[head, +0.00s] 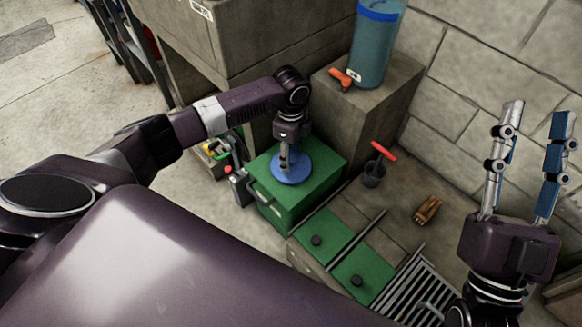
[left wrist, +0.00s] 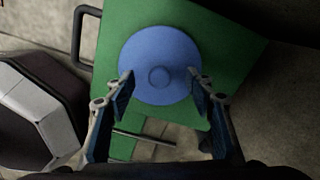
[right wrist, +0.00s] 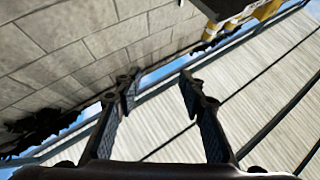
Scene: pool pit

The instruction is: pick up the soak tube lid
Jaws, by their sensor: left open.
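The soak tube lid looks to be the round blue disc (head: 294,169) lying flat on a green box (head: 326,160). In the left wrist view the blue disc (left wrist: 160,45) shows a small raised round knob at its centre. My left gripper (head: 286,168) is over the disc, pointing down.
A blue cylinder (head: 373,50) stands on a concrete block (head: 398,82) behind the box, beside an orange item (head: 340,78). A dark pot with a red-handled tool (head: 374,173), a brown bundle (head: 428,208), green panels (head: 325,236) and a metal grate (head: 418,288) lie to the right.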

